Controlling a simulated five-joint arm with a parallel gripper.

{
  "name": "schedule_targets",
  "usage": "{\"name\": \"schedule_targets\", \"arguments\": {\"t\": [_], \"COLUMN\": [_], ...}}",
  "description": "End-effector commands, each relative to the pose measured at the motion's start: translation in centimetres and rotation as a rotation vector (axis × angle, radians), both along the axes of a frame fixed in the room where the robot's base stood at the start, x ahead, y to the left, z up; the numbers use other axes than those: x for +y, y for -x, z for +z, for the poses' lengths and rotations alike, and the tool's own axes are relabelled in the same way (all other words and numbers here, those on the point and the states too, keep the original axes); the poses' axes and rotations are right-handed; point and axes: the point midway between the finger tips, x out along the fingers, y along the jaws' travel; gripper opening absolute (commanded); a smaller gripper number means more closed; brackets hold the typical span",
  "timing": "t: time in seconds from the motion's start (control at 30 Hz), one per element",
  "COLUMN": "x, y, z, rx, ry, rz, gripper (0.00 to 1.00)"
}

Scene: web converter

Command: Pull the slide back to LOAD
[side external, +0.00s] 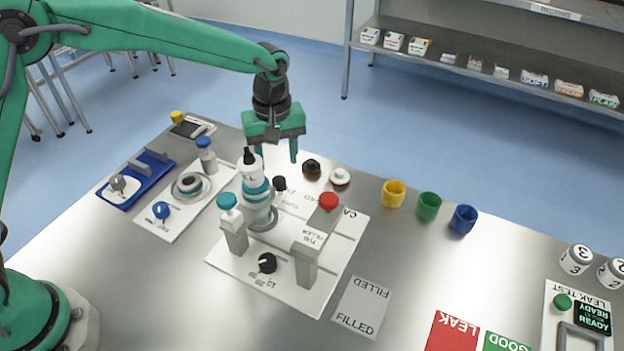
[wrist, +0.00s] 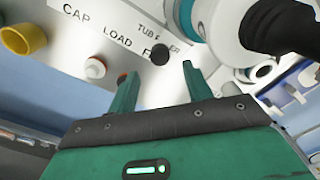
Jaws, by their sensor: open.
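The tube filler (side external: 228,262) is a white plate with grey posts in the side view. A small black knob (side external: 280,184), which looks like the slide's handle, stands at its far edge. In the wrist view the black knob (wrist: 160,54) covers part of a label starting with F, beside the words LOAD and CAP. My gripper (side external: 277,160) is above and behind the knob, pointing down. In the wrist view my gripper (wrist: 157,72) is open, with the knob just beyond the gap between its fingertips. The fingers look empty. The slide's body is not clearly visible.
A white bottle with a teal band (side external: 252,165) stands close beside my gripper. Two caps, dark (side external: 312,167) and white-topped (side external: 340,176), lie to the right. Yellow (side external: 394,193), green (side external: 429,205) and blue (side external: 463,219) cups stand farther right. A red-topped post (side external: 328,201) rises nearby.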

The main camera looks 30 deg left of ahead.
Motion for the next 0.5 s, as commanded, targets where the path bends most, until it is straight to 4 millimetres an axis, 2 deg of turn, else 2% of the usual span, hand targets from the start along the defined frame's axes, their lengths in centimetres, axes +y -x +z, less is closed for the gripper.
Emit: {"name": "schedule_targets", "arguments": {"t": [0.3, 0.5], "x": [0.0, 0.0], "y": [0.1, 0.0], "z": [-4.0, -5.4], "rx": [0.002, 0.001], "ry": [-0.001, -0.001], "rz": [0.000, 0.000], "gripper": [0.50, 0.50]}}
